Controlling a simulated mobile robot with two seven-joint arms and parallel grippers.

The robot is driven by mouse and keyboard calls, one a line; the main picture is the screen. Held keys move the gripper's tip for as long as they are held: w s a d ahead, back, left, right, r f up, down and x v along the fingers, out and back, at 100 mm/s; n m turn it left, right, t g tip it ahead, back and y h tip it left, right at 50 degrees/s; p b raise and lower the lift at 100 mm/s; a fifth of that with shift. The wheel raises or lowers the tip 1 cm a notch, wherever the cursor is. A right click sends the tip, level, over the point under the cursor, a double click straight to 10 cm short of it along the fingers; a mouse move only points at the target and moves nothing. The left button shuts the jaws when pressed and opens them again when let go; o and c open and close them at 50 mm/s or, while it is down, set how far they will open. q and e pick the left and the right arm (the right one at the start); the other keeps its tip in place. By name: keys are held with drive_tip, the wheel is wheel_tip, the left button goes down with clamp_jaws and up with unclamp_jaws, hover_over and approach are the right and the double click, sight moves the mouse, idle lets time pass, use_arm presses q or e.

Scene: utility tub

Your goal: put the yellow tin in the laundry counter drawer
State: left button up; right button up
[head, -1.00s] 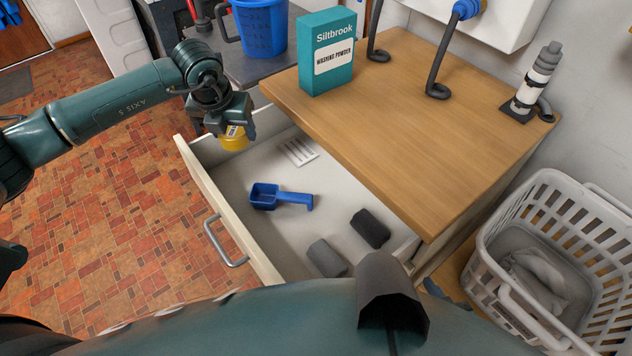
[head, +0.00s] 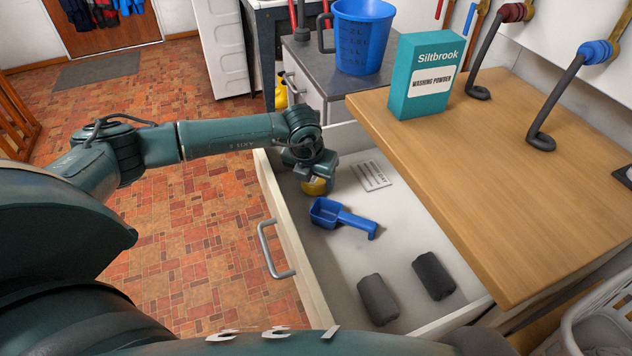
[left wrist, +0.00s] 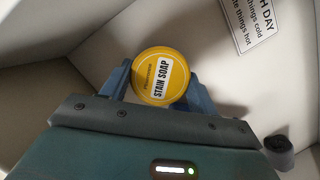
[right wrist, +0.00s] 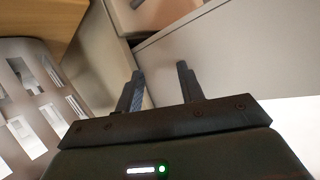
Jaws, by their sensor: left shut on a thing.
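The yellow tin (head: 316,186) is in my left gripper (head: 312,180), inside the open laundry counter drawer (head: 285,232), near its far left corner. In the left wrist view the round tin (left wrist: 159,76), labelled "STAIN SOAP", sits between the two blue fingers. The gripper is shut on it. Whether the tin touches the drawer floor I cannot tell. My right gripper (right wrist: 160,85) shows only in the right wrist view, its fingers apart with nothing between them, beside a pale panel.
In the drawer lie a blue scoop (head: 342,216), a printed card (head: 371,175) and two dark rolls (head: 378,299) (head: 433,275). A washing powder box (head: 425,75) stands on the wooden counter (head: 480,170). A laundry basket (head: 605,320) stands at the lower right.

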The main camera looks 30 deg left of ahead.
use_arm(q)
drive_tip(key=shift+f, duration=0.95)
drive_tip(key=o, duration=1)
use_arm(e)
drive_tip(key=shift+s+d+r, duration=0.1)
drive_tip(key=shift+r, duration=0.1)
